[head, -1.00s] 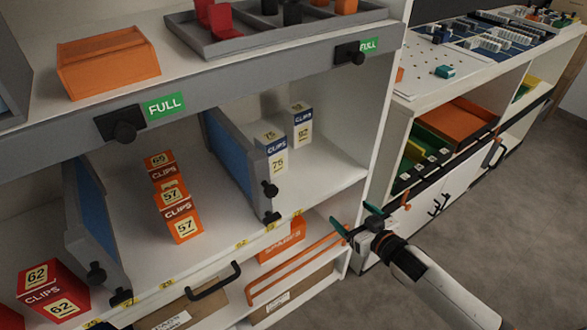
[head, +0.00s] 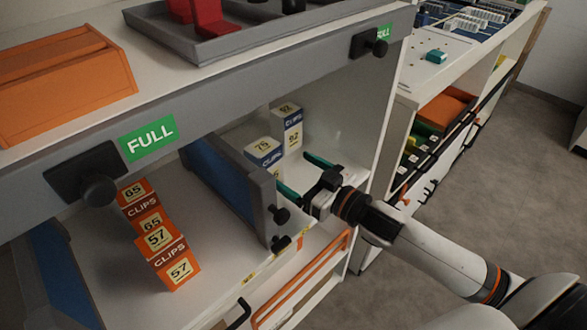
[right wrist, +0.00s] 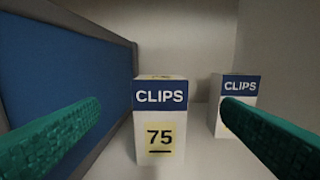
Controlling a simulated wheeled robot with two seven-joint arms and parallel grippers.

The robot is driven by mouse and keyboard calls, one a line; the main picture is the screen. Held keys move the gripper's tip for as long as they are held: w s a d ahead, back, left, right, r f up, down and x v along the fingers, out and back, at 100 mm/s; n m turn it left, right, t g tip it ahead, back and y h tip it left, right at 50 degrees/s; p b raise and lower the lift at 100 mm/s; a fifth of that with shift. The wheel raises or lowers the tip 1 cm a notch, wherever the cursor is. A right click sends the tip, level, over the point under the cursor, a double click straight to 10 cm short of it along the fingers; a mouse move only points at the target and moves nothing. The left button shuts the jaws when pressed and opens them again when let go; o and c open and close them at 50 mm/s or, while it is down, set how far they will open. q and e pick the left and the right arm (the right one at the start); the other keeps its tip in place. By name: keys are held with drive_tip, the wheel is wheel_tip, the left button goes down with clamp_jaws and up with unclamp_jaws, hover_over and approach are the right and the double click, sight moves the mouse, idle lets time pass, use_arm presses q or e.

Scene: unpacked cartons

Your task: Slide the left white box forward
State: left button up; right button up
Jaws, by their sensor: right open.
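The left white box, with a blue top band reading CLIPS and the number 75, stands upright in the shelf's right compartment (head: 265,152). It also stands in the middle of the right wrist view (right wrist: 160,120). The right white box, marked 82 (head: 291,136), stands behind and to its right and is partly hidden by a finger in the wrist view (right wrist: 232,88). My right gripper (head: 302,176) is open and empty, its teal fingers pointing at the 75 box, one to each side in the wrist view. I see a gap before the box. My left gripper is not in view.
A grey and blue divider (head: 228,180) stands close to the left of the 75 box. The compartment's white side wall (head: 345,120) is on the right. Orange clip boxes (head: 165,255) stand left of the divider. A grey upper shelf edge (head: 240,105) runs above.

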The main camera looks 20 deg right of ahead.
sight(258, 149)
drive_tip(key=x, duration=1.2)
drive_tip(key=shift+f, duration=0.1)
drive_tip(key=c, duration=1.2)
